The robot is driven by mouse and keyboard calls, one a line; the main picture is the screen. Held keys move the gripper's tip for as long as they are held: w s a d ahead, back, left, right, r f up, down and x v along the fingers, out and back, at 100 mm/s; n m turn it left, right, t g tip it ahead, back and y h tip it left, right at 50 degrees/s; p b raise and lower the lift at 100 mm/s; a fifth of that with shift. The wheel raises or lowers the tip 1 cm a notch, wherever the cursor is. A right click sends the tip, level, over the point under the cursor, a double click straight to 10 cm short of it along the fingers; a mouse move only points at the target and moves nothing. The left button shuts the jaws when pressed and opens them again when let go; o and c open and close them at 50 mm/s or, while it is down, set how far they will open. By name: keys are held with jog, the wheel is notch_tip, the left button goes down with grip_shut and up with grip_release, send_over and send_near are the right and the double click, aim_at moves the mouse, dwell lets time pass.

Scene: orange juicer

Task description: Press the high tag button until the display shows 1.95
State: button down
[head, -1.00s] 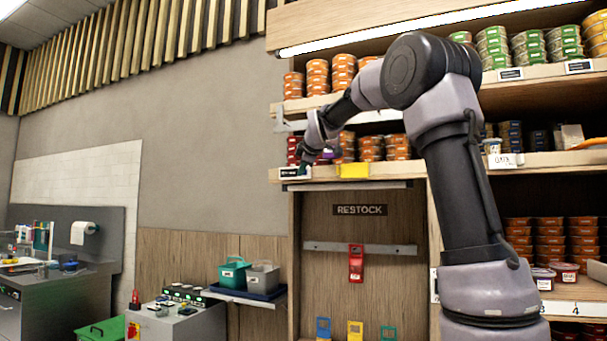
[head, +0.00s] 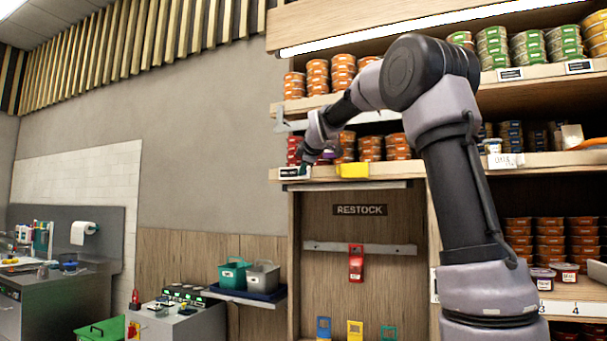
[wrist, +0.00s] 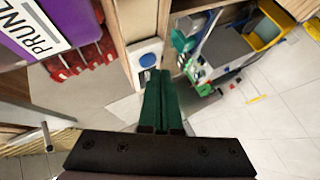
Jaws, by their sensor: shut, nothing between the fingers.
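The high tag (head: 292,172) is a small white tag with a dark display on the front edge of the upper shelf, at its left end. The digits are too small to read. In the wrist view a round blue button (wrist: 148,60) sits on a white plate just beyond my fingertips. My gripper (head: 304,169) is at the right side of the tag. In the wrist view its green fingers (wrist: 158,76) are shut together, empty, with their tips at the lower right edge of the button. I cannot tell whether they touch it.
A yellow tag (head: 352,170) sits on the same shelf edge to the right. Stacked orange tins (head: 397,146) stand behind it. A purple PRUNE box (wrist: 60,22) is close at upper left in the wrist view. Below is a RESTOCK panel (head: 360,210) with a red hanging tag (head: 356,262).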

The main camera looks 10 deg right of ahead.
jog(key=shift+w+d, duration=0.35)
jog(key=shift+w, duration=0.15)
dwell(0.8)
jog(key=shift+s, duration=0.1)
jog(key=shift+s+a, duration=0.45)
jog(key=shift+s, duration=0.15)
jog(key=shift+s+a, duration=0.1)
jog(key=shift+s+a, duration=0.7)
jog(key=shift+s, duration=0.3)
jog(key=shift+s+a, duration=0.7)
jog(key=shift+s, duration=0.25)
jog(key=shift+s, duration=0.1)
jog(key=s+a, duration=0.1)
jog(key=s, duration=0.1)
jog(key=s+a, duration=0.2)
jog(key=shift+s+a, duration=0.25)
jog(key=shift+s, duration=0.05)
